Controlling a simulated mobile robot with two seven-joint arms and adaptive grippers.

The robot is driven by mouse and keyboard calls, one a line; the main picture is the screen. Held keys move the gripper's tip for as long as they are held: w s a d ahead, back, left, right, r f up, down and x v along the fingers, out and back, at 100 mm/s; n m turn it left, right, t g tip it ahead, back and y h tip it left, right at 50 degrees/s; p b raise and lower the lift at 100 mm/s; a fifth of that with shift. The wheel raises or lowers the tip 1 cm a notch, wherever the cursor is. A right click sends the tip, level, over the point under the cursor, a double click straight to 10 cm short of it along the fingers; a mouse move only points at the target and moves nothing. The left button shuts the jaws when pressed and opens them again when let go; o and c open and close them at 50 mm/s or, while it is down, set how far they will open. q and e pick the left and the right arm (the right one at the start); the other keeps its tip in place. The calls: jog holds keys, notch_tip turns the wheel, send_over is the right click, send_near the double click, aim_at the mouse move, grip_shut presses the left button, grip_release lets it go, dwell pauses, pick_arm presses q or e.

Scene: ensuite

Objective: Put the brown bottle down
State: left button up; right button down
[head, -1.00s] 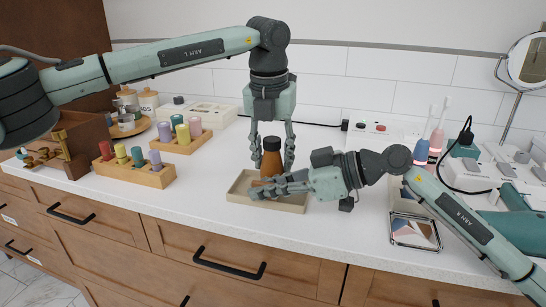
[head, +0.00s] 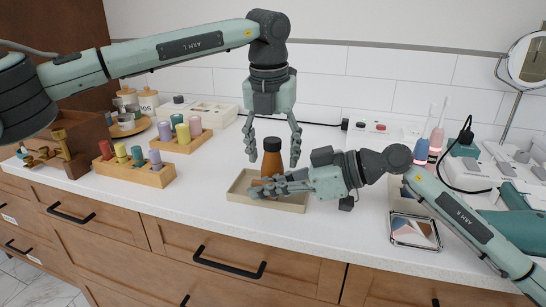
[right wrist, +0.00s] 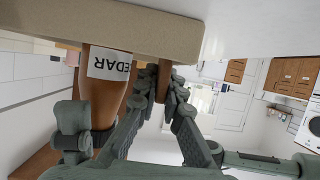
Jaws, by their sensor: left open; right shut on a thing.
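The brown bottle (head: 272,158) with a dark cap stands upright in a shallow beige tray (head: 238,187). My right gripper (head: 257,190) is low at the tray, in front of the bottle. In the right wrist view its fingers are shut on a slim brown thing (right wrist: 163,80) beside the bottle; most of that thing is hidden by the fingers.
Wooden racks with coloured pegs (head: 135,170) stand to the left, near a small wooden chest (head: 70,145). A mirrored tile (head: 414,231) lies at the right front. Toothbrushes (head: 436,140) and a charger with a cable stand at the right.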

pick_arm(q)
jog(key=r, duration=0.3)
jog(key=s+r, duration=0.1)
jog(key=r, duration=0.7)
jog(key=shift+s+a, duration=0.2)
jog(key=shift+s, duration=0.2)
jog(key=shift+f, duration=0.1)
pick_arm(e)
jog(key=c, duration=1.6)
grip_release()
